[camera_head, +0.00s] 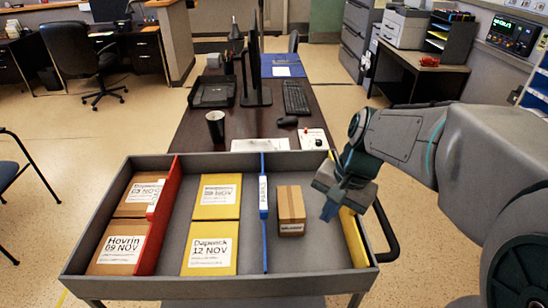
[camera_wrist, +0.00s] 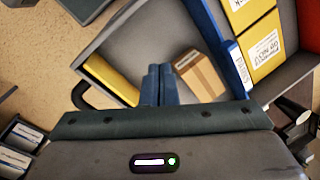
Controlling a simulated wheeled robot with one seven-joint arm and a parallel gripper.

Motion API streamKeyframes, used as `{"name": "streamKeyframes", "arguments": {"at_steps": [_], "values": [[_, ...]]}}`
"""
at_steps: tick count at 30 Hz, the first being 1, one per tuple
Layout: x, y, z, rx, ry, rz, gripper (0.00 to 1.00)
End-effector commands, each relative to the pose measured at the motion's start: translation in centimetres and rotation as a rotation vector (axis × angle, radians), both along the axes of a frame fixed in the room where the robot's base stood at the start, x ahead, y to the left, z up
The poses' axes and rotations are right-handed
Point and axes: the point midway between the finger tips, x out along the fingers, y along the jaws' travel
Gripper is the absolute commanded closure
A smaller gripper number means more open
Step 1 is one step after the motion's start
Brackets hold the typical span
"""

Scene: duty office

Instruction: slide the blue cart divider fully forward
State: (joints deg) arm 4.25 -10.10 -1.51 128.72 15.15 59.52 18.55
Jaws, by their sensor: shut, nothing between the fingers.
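The blue divider (camera_head: 264,240) stands upright across the grey cart tray (camera_head: 110,280), left of a small cardboard box (camera_head: 291,212). It carries a white label and also shows in the wrist view (camera_wrist: 213,40), at the upper right beyond the box (camera_wrist: 202,75).
A red divider (camera_head: 160,225) stands farther left, with yellow and brown labelled packets (camera_head: 211,240) around it. The cart handle (camera_head: 390,230) is at the right. A desk (camera_head: 190,130) with a cup (camera_head: 216,127) and monitor stands beyond the tray.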

Motion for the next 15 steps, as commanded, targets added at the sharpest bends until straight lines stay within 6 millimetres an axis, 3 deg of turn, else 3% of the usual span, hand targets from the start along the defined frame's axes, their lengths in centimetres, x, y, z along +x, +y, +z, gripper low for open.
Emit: {"name": "streamKeyframes", "arguments": {"at_steps": [9,15], "values": [[10.1,-0.2,-1.6,0.314,0.305,-0.521,1.00],[15.2,-1.0,-3.2,0.463,0.467,-0.753,1.00]]}}
